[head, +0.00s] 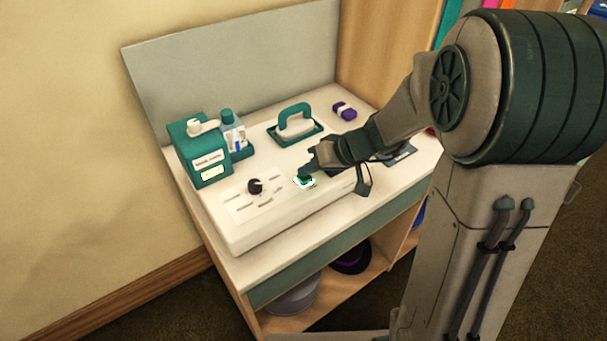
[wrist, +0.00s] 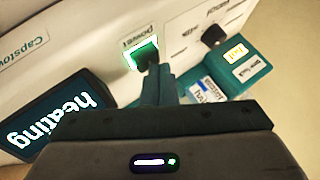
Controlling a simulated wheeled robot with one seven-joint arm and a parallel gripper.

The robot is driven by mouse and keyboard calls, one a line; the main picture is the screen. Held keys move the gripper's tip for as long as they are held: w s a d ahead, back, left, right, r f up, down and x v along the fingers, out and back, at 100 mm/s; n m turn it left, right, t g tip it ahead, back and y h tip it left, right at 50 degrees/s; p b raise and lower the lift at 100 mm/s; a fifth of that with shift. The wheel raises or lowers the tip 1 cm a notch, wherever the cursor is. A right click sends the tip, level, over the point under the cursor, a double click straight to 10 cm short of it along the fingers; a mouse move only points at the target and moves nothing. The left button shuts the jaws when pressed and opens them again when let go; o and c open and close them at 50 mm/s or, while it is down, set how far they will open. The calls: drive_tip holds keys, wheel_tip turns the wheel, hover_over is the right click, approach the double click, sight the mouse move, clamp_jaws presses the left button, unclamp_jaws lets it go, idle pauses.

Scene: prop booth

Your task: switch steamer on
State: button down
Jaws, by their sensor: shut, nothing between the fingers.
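The steamer (head: 285,205) is a long white unit on the table top. Its square green power button (head: 303,182) has a bright lit rim, and it also shows under the word "power" in the wrist view (wrist: 139,51). A dark display (wrist: 50,118) in the wrist view reads "heating". My gripper (head: 310,169) is shut and empty, pointing down at the power button; its fingertips in the wrist view (wrist: 153,68) overlap the button's lower edge. I cannot tell whether they touch it. A black knob (head: 255,186) stands left of the button, upper right in the wrist view (wrist: 213,36).
A teal box (head: 207,160) and a clear bottle (head: 233,133) stand at the back left. A teal-handled steam head (head: 296,122) rests behind the button. A purple item (head: 344,111) lies at the back. A grey bowl (head: 292,297) and dark hat (head: 352,258) sit on the lower shelf.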

sight(309, 178)
drive_tip(key=shift+r+p, duration=1)
drive_tip(key=shift+r, duration=2)
